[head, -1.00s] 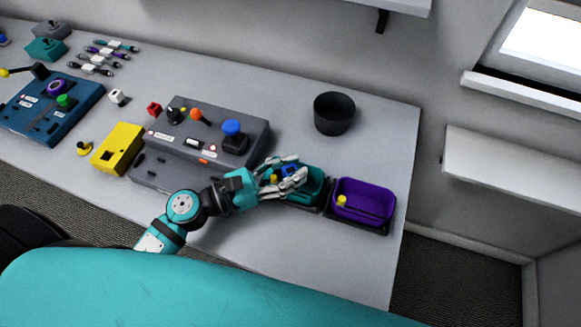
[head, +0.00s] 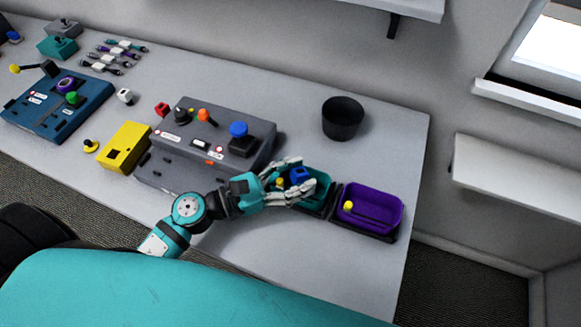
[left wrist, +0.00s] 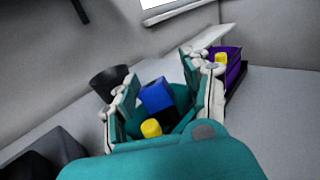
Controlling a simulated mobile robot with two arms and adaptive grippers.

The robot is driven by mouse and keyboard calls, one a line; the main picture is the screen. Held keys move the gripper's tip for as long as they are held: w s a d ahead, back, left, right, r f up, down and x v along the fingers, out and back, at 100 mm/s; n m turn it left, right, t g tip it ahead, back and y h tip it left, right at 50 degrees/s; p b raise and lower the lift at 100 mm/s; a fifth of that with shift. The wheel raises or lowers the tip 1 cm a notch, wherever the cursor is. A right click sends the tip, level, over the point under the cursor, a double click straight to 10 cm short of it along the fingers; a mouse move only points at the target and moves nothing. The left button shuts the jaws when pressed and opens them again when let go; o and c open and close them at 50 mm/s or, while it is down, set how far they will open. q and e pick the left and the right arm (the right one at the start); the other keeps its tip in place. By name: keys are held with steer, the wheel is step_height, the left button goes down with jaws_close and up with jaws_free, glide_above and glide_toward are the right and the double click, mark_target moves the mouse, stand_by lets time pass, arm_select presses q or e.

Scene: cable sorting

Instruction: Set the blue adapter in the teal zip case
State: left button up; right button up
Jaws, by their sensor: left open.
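The blue adapter (head: 299,174) is a small blue block at the teal zip case (head: 322,187), an open teal tray on the table's right part. In the left wrist view the adapter (left wrist: 157,95) sits tilted between my two spread fingers, with the teal case (left wrist: 180,127) around and below it. My left gripper (head: 305,176) is open over the case's left side, its fingers on either side of the adapter. A yellow knob (left wrist: 151,128) shows in front of the adapter. The fingers hide part of the case. My right gripper is not in view.
A purple case (head: 384,198) with a yellow knob stands right of the teal one. A black cup (head: 342,118) is behind. A grey control box (head: 213,140) stands left, with a yellow box (head: 124,147) beside it. The front right of the table is clear.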

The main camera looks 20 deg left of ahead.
arm_select(q)
steer(key=shift+r, duration=0.2)
steer(key=shift+r+p, duration=0.45)
steer(key=shift+p, duration=0.2)
steer(key=shift+s+a+f+b, duration=0.3)
steer(key=shift+s+a+b, duration=0.2)
steer(key=shift+b, duration=0.1)
steer(key=shift+s+a+f+b, duration=0.25)
steer(key=shift+s+a+b, duration=0.2)
steer(key=shift+s+b, duration=0.1)
steer(key=b+v, duration=0.3)
steer(key=v, duration=0.6)
steer(key=shift+r, duration=0.4)
steer(key=shift+a, duration=0.15)
steer(key=shift+c, duration=0.4)
